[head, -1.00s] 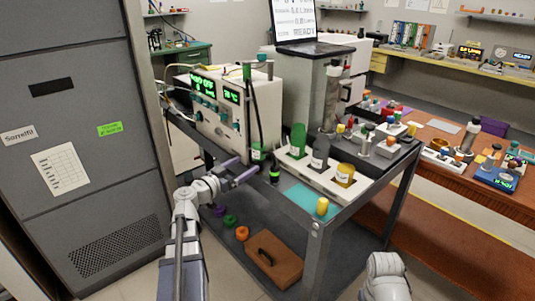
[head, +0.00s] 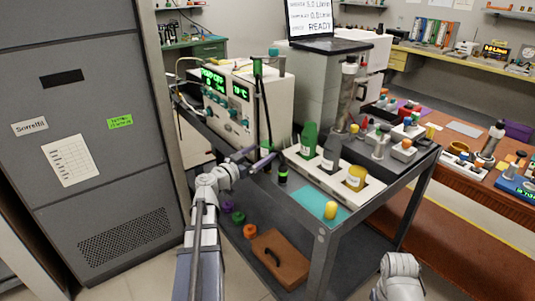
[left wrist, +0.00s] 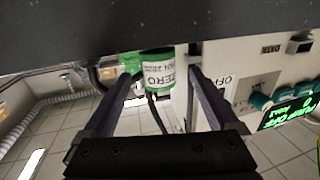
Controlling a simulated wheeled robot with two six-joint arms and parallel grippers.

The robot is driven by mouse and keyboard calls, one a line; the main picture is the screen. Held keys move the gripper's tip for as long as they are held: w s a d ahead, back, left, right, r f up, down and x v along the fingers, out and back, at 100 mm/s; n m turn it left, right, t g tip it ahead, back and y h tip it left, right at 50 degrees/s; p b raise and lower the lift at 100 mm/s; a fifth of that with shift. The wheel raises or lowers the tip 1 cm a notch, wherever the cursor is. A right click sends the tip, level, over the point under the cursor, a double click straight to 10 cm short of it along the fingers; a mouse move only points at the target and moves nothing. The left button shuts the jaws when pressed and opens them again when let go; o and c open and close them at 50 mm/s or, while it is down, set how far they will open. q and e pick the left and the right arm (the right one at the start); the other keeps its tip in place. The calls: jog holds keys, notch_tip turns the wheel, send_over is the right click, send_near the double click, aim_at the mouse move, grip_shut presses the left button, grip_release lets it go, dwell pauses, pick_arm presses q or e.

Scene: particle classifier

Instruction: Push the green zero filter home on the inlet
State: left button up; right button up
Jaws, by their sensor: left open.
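The green zero filter (left wrist: 158,72) has a white label reading ZERO, upside down in the left wrist view. It is at the front of the white instrument (head: 246,105). My left gripper (left wrist: 161,80) is open, with one dark finger on each side of the filter; I cannot tell whether they touch it. In the head view my left gripper (head: 259,156) is just in front of the instrument's lower right corner and hides most of the filter. The inlet joint is not clear, so I cannot tell how far the filter is seated. My right gripper is not in view.
A dark green-banded vial (head: 283,175) stands close right of my left gripper. A white rack (head: 318,175) holds green, grey and yellow bottles. A black tube (head: 265,110) hangs down the instrument's front. A yellow piece (head: 330,210) stands near the cart's front corner.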

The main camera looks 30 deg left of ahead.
aim_at(263, 151)
pick_arm(q)
jog(key=w, duration=0.2)
jog(key=w+d, duration=0.1)
jog(key=w, duration=0.1)
jog(key=shift+w+r, duration=0.1)
jog(key=shift+w, duration=0.25)
jog(key=shift+s, duration=0.1)
jog(key=shift+c, duration=0.3)
grip_shut()
jog(key=shift+r+p, duration=0.25)
jog(key=shift+p, duration=0.05)
notch_tip(263, 151, up, 28)
jog(key=p, duration=2.7)
jog(key=shift+f+p, duration=0.15)
jog(key=shift+p, duration=0.2)
jog(key=shift+a+f, duration=0.1)
